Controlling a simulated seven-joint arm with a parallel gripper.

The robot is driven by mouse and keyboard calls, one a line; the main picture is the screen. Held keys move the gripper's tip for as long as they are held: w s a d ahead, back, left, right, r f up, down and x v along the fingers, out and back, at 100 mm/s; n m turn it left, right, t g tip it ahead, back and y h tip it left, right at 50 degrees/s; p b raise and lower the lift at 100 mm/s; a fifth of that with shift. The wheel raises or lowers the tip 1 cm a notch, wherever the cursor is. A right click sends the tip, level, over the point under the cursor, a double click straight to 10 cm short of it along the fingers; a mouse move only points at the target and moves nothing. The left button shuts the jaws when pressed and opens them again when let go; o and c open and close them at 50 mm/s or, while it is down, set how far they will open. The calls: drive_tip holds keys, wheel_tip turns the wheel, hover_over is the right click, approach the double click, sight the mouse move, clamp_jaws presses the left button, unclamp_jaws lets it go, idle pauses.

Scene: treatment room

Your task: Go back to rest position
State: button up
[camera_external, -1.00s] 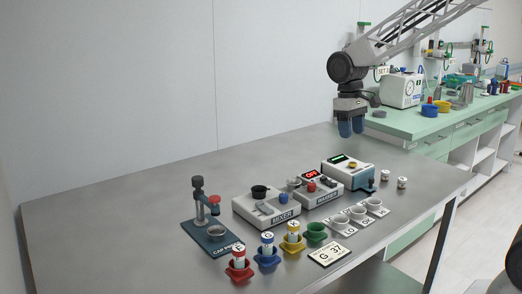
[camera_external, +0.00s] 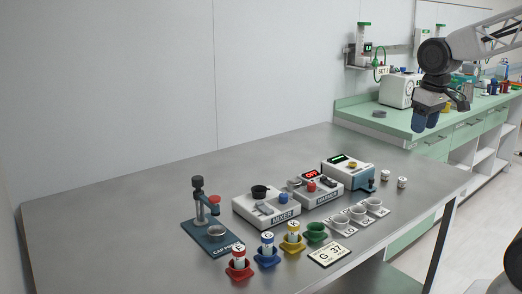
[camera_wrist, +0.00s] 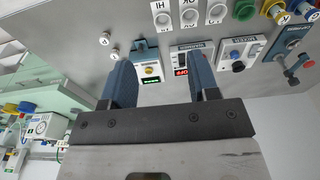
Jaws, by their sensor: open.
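My gripper (camera_external: 425,118) is at the upper right in the external view, raised above and beyond the right end of the metal table. Its two blue fingers are apart and nothing is between them in the wrist view (camera_wrist: 163,85). It touches nothing.
A green counter (camera_external: 385,122) with equipment stands behind at right. The table's left half is bare.

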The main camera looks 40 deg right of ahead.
drive_tip(key=s+d+t, duration=0.1)
drive_tip(key=s, duration=0.6)
drive_tip(key=shift+s+d+f, duration=0.15)
drive_tip(key=shift+s+f, duration=0.25)
drive_tip(key=shift+c, duration=0.2)
idle(2.2)
